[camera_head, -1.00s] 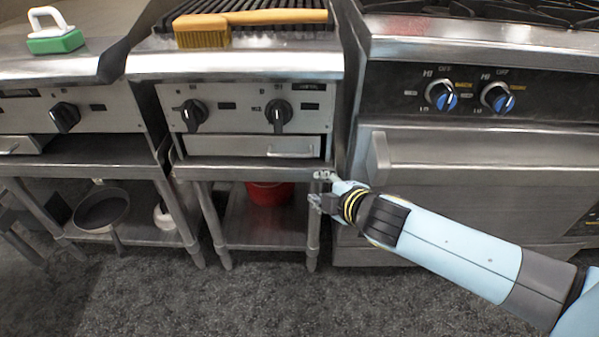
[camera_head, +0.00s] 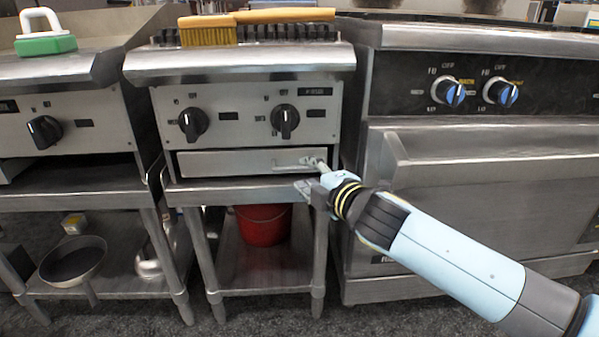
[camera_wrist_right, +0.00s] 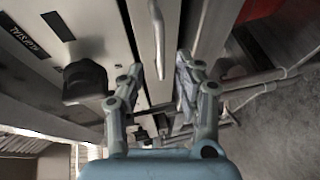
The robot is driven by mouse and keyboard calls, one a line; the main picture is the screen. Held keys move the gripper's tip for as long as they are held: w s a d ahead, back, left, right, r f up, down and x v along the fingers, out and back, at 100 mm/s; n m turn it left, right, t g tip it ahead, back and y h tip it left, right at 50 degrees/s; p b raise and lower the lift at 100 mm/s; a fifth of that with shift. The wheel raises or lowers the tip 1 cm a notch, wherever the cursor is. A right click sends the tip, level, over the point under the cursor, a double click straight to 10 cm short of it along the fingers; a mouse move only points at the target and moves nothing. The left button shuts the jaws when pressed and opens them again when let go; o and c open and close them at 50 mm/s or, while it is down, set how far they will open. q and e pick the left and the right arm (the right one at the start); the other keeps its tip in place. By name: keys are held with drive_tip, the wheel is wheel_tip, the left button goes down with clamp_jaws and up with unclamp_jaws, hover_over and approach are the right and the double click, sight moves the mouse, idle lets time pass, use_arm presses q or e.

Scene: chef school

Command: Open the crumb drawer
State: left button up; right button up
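The crumb drawer (camera_head: 225,163) is a wide, flat steel front below the two black knobs of the middle grill. It looks shut. Its bar handle (camera_head: 287,168) is on the right part of the front. My right gripper (camera_head: 312,173) is at the right end of the handle, with one finger higher and one lower. In the right wrist view the gripper (camera_wrist_right: 171,66) is open, with a gap between the fingers and a pale bar near their tips. I cannot tell whether it touches the handle. My left gripper is not in view.
A yellow brush (camera_head: 208,31) lies on the grill top. A steel shelf edge (camera_head: 245,191) runs just below the drawer. A red bucket (camera_head: 262,226) stands beneath. The oven (camera_head: 480,190) with blue-marked knobs is close on the right.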

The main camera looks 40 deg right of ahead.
sight(298, 169)
drive_tip(key=shift+x, duration=2.25)
clamp_jaws()
